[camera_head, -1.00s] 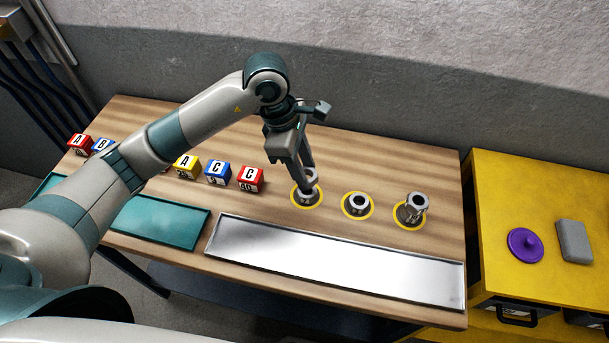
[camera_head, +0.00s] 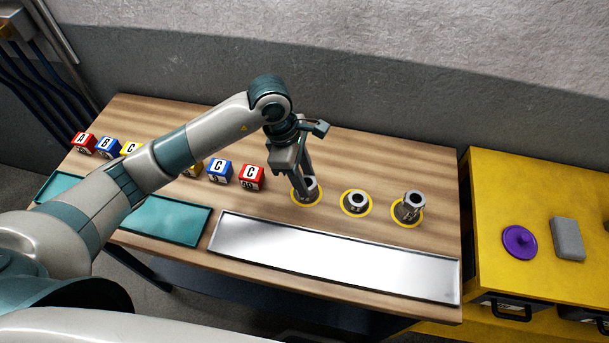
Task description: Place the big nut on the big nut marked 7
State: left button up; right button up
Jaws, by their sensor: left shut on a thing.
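My left gripper (camera_head: 304,177) points down at the left of the three yellow-ringed spots and is shut on a grey big nut (camera_head: 311,183). The held nut is very close above or touching another big nut (camera_head: 304,196) in the left ring; the fingers partly hide both, and I cannot tell whether they touch. A single nut (camera_head: 357,198) lies in the middle ring. In the right ring, nuts (camera_head: 412,202) appear stacked. No number on any nut is legible. My right gripper is not in view.
Lettered cubes (camera_head: 252,177) stand in a row to the left, partly behind my left arm. A bare silver tray (camera_head: 340,258) and a teal tray (camera_head: 172,224) lie along the front edge. A yellow cabinet (camera_head: 500,190) with a purple lidded thing (camera_head: 520,243) stands at the right.

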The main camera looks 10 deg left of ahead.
pick_arm(q)
jog(key=shift+f, duration=0.15)
jog(key=o, duration=1.2)
jog(key=shift+r, duration=0.25)
jog(key=shift+a+r, duration=0.1)
jog(key=shift+r, duration=0.05)
jog(key=b+v, duration=0.3)
jog(key=v, duration=0.8)
jog(key=shift+r+b, duration=0.3)
jog(key=shift+b, duration=0.05)
